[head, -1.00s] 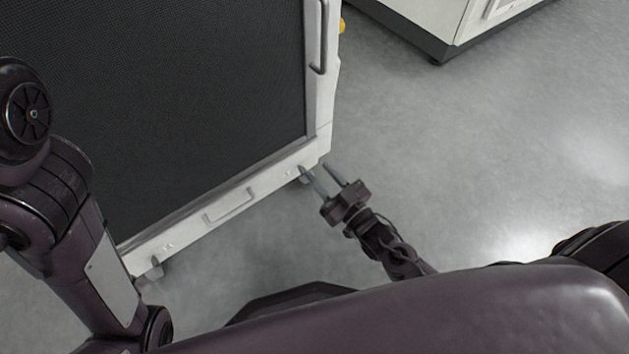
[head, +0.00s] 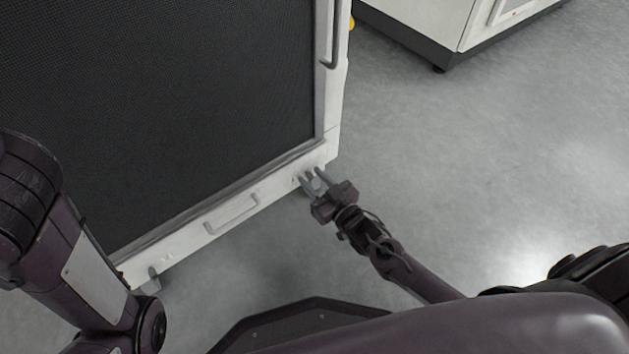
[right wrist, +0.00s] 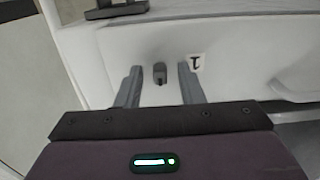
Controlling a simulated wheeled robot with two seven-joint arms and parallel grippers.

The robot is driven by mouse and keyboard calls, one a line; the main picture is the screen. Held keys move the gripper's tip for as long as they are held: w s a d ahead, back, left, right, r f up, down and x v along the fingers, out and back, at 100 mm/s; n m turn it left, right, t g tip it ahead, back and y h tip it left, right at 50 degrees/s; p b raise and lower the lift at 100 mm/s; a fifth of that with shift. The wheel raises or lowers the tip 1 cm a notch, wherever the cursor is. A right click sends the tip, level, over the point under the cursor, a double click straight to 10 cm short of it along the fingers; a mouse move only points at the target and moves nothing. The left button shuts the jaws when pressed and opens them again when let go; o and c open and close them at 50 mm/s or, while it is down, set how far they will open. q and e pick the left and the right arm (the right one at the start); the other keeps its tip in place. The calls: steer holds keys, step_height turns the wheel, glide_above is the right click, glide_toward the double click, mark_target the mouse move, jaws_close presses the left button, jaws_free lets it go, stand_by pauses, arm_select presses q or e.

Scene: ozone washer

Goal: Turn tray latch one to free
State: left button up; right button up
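Tray latch one is a small dark grey knob (right wrist: 159,73) on the white front rail of the cart, beside a label (right wrist: 196,62) with a "1". It looks upright in the right wrist view. My right gripper (right wrist: 159,75) is open, with one finger on each side of the latch and a visible gap on both sides. In the head view the right gripper (head: 310,174) is at the right end of the white front rail (head: 275,190), and its fingers hide the latch. My left gripper is out of view; only the left arm shows.
The large dark mesh tray surface (head: 170,100) fills the upper left. A rail handle (head: 231,214) sits mid-front, and a side handle (head: 333,35) is at the right edge. A white cabinet (head: 425,22) stands at the back right. Open grey floor lies to the right.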

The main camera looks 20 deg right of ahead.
jaws_close()
